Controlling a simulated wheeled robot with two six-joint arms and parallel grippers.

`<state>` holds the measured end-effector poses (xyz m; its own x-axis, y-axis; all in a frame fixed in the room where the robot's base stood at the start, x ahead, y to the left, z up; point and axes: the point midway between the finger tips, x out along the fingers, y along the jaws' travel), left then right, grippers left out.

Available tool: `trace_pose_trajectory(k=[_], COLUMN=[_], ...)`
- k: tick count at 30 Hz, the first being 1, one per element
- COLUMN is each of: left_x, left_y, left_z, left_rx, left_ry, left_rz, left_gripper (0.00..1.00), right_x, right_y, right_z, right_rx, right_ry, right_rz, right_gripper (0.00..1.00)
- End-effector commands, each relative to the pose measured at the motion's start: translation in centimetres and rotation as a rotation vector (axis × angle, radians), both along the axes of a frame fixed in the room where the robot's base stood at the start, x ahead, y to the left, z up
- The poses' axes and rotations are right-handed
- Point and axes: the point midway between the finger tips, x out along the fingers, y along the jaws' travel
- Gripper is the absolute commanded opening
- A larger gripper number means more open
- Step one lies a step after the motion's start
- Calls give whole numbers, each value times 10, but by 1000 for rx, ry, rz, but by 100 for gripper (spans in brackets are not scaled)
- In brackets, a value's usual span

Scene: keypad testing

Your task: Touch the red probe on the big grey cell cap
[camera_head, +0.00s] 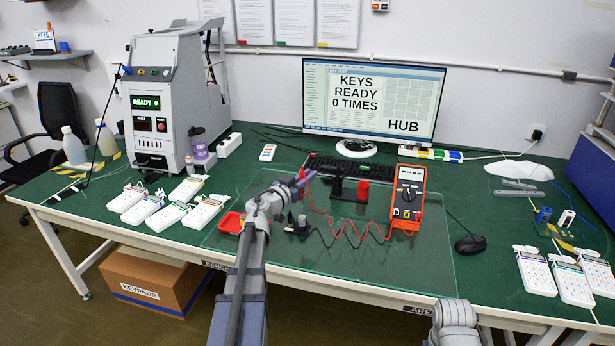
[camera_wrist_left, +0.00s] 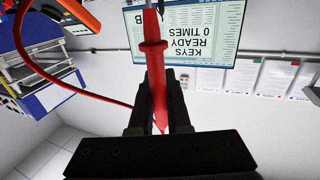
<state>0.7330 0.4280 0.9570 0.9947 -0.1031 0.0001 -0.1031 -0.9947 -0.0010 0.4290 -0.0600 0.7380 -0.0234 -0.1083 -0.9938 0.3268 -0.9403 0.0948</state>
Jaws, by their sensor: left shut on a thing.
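My left gripper (camera_head: 293,186) is raised over the middle of the bench. In the left wrist view it is shut on the red probe (camera_wrist_left: 153,62), which stands between the two dark fingers and points along them; its red lead curves off to the left. In the head view the lead runs to the orange multimeter (camera_head: 407,198). A small dark piece with a greyish round top (camera_head: 301,222) sits on the mat just right of my left wrist; I cannot tell whether it is the big grey cell. The probe tip looks clear of any cap. My right gripper is out of view.
A black stand with red parts (camera_head: 350,190) is right of my left gripper, before the keyboard (camera_head: 337,166). A red tray (camera_head: 231,222) lies left of my arm. The mat's front right is clear.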

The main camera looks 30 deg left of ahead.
Motion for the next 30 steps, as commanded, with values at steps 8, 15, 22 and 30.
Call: trace_pose_trajectory(k=[8,15,22,30], left_x=[0,0,0,0], left_y=[0,0,0,0], left_z=[-4,-18,-37,-43], left_rx=[0,0,0,0], left_ry=[0,0,0,0], left_rz=[0,0,0,0], left_gripper=[0,0,0,0], right_x=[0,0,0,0], right_y=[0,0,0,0], right_z=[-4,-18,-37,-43], right_rx=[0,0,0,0], right_ry=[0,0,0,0], right_rz=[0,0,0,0], right_gripper=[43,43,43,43])
